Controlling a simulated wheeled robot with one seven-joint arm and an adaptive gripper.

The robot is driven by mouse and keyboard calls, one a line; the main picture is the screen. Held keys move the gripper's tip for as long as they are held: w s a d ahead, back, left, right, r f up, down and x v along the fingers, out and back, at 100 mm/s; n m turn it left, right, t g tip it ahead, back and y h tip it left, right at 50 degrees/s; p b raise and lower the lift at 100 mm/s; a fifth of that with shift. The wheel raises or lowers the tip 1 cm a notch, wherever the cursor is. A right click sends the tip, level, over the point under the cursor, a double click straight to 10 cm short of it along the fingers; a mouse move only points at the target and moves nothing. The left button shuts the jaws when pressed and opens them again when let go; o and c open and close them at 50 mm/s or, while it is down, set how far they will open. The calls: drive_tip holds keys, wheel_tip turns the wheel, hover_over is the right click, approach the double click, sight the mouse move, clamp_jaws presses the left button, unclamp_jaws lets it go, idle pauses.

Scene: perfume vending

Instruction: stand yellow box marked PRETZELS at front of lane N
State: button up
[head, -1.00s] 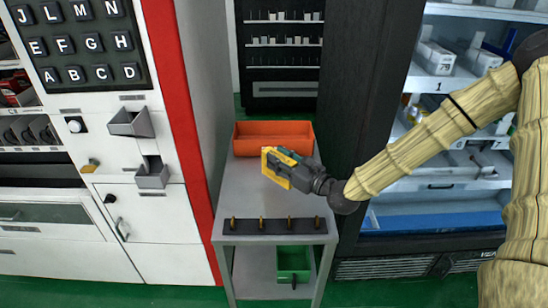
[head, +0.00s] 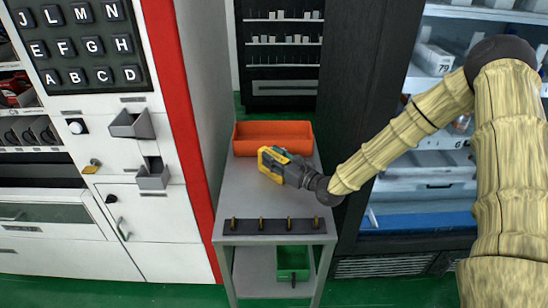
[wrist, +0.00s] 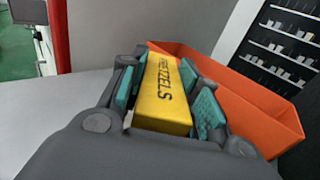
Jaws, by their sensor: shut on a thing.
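The yellow box marked PRETZELS (wrist: 165,92) is held between the teal pads of my gripper (wrist: 168,85) in the wrist view, its lettering facing the camera. In the head view my gripper (head: 274,160), shut on the box, is above the grey cart's top, just in front of the orange bin. The box's underside is hidden. A lane marked N is not readable in the head view; the keypad (head: 85,42) at the upper left has an N key.
The orange bin (head: 272,130) stands at the back of the grey cart (head: 240,190). A dark strip with several pegs (head: 275,226) lies along its front edge. A green bin (head: 293,262) sits on the lower shelf. An open shelved cabinet (head: 425,190) is at the right.

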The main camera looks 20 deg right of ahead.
drive_tip(key=shift+f, duration=0.15)
drive_tip(key=o, duration=1.2)
drive_tip(key=shift+c, duration=0.2)
drive_tip(key=shift+s+d, duration=0.1)
